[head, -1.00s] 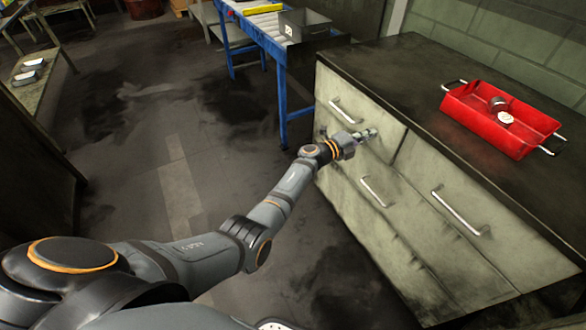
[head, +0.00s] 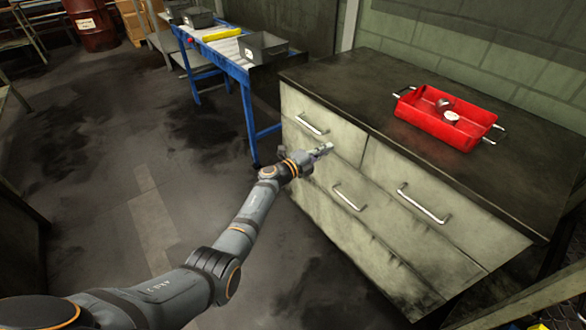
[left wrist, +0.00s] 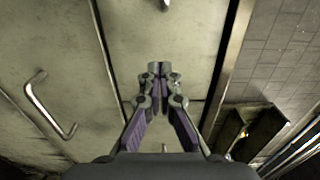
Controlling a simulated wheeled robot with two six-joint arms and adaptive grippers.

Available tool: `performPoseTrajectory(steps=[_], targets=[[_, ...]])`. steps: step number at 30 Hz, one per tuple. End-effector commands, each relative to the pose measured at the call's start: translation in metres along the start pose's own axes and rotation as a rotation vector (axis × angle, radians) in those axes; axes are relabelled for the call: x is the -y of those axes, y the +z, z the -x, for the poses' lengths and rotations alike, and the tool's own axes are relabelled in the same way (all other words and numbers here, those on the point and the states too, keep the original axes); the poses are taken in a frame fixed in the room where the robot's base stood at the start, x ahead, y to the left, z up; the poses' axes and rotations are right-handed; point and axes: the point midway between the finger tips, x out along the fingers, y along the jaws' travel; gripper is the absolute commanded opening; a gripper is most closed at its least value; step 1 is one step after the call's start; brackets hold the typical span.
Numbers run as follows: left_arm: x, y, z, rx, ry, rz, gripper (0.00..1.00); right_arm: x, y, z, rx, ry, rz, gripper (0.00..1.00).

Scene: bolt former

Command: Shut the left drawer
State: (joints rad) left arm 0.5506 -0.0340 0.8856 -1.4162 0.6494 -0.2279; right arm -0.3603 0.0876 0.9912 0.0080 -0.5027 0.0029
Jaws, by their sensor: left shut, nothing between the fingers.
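The left drawer (head: 345,129) is the upper left one in a pale, stained cabinet. Its front looks about level with the right drawer front (head: 440,215), with only a thin seam between them. Its bar handle (head: 312,123) is clear of my gripper. My left gripper (head: 325,148) is shut and empty, at the right part of the left drawer's front; I cannot tell whether it touches. In the left wrist view, the shut fingers (left wrist: 159,70) point at the pale drawer front (left wrist: 160,40). A handle end shows at the top edge. My right gripper is out of view.
A red tray (head: 466,137) with small round items stands on the dark cabinet top (head: 350,75). A lower drawer has a bar handle (head: 348,197). A blue-framed conveyor (head: 247,105) with a grey bin (head: 263,46) stands behind left. The floor left of my arm is clear.

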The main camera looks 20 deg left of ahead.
Motion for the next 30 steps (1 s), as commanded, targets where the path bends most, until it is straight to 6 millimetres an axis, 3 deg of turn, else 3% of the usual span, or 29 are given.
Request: performPoseTrajectory(steps=[1, 3, 10, 15, 24, 26, 29, 30], targets=[[0.005, -0.001, 0.017, 0.002, 0.006, -0.001, 0.0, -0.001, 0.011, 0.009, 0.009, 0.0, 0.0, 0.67], [0.004, -0.001, 0.036, 0.001, 0.005, -0.001, 0.0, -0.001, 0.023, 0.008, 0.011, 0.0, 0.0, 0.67], [-0.001, -0.001, 0.081, 0.0, 0.006, -0.001, 0.0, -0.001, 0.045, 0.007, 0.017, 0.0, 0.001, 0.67], [-0.001, -0.002, 0.092, -0.001, 0.004, 0.001, 0.0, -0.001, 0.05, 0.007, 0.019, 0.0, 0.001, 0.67], [-0.004, -0.001, 0.093, 0.005, 0.006, 0.011, 0.0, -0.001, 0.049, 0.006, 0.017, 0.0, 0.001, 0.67], [-0.017, 0.001, 0.099, 0.034, 0.012, 0.058, 0.0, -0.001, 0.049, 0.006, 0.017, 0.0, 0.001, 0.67], [-0.065, 0.011, 0.124, 0.158, 0.04, 0.238, 0.0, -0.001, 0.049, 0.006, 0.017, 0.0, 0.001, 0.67], [-0.092, 0.016, 0.139, 0.23, 0.059, 0.333, 0.0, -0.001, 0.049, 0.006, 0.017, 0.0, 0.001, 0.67]])
